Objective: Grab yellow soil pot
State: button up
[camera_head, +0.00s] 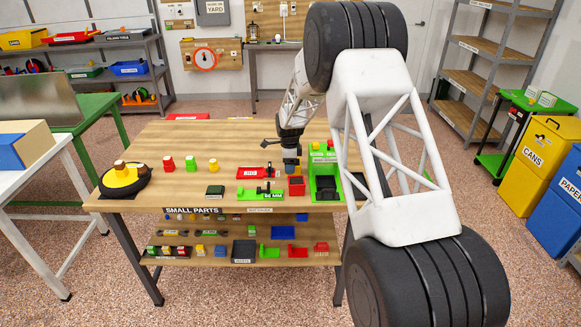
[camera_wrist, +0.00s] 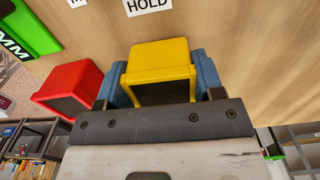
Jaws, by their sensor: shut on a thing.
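The yellow soil pot (camera_wrist: 160,60) sits between the two blue fingers of my gripper (camera_wrist: 162,80) in the wrist view, with a finger against each side. The gripper is shut on it.
A red pot (camera_wrist: 70,85) is close to the left of the gripper in the wrist view; a red pot (camera_head: 296,186) also shows in the head view. A green bin (camera_head: 325,188) stands to the right. A black-and-yellow round thing (camera_head: 124,178) lies at the bench's left end.

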notch_tip(320, 180, up, 10)
jog(key=shift+f, duration=0.15)
dwell(0.4)
dwell(0.6)
